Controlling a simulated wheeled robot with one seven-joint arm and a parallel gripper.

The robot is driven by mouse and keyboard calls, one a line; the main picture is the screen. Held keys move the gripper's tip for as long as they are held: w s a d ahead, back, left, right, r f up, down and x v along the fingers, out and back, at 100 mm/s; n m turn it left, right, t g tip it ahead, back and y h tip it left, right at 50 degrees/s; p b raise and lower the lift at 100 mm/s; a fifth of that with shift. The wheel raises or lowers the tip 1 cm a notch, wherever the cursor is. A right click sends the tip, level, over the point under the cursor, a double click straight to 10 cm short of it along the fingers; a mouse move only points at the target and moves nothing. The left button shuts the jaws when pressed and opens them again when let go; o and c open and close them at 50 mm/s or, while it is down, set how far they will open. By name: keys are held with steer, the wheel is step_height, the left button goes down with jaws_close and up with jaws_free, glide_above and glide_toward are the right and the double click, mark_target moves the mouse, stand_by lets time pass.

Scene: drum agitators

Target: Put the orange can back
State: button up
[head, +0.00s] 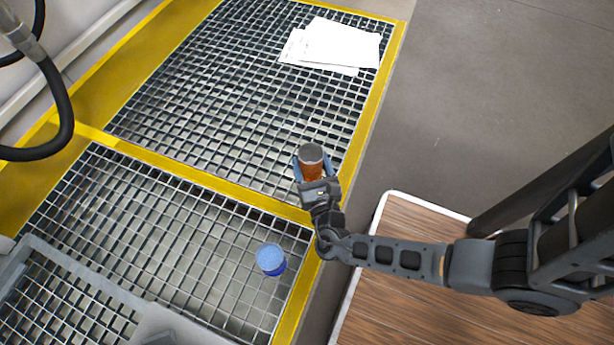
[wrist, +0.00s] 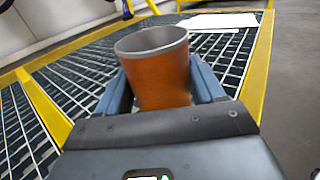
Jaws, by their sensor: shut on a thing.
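The orange can (head: 312,170) is a cup-like cylinder with a grey top, near the right edge of the far grating in the head view. In the wrist view the orange can (wrist: 158,75) stands upright between the two blue fingers, its grey rim and hollow top facing up. My gripper (head: 311,172) is shut on the can, with a finger on each side; it also shows in the wrist view (wrist: 163,88). The can's lower end is hidden behind the gripper body, so I cannot tell whether it touches the grating.
A blue can (head: 271,259) stands on the near grating (head: 185,232). White papers (head: 333,45) lie on the far grating (head: 232,82). Yellow frames edge both gratings. A wood-topped surface (head: 405,290) is at the lower right, and a black hose (head: 62,110) hangs at the left.

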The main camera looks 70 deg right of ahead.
mark_target(307, 175)
steer(key=shift+w+a+f, duration=0.3)
steer(key=shift+w+f, duration=0.1)
steer(key=shift+w, duration=0.05)
steer(key=shift+f+b, duration=1.35)
steer(key=shift+f, duration=0.6)
steer(key=shift+f, duration=0.1)
steer(key=o, duration=1.2)
steer(key=shift+a, duration=0.1)
steer(key=p+v, duration=0.2)
steer(key=v, duration=1)
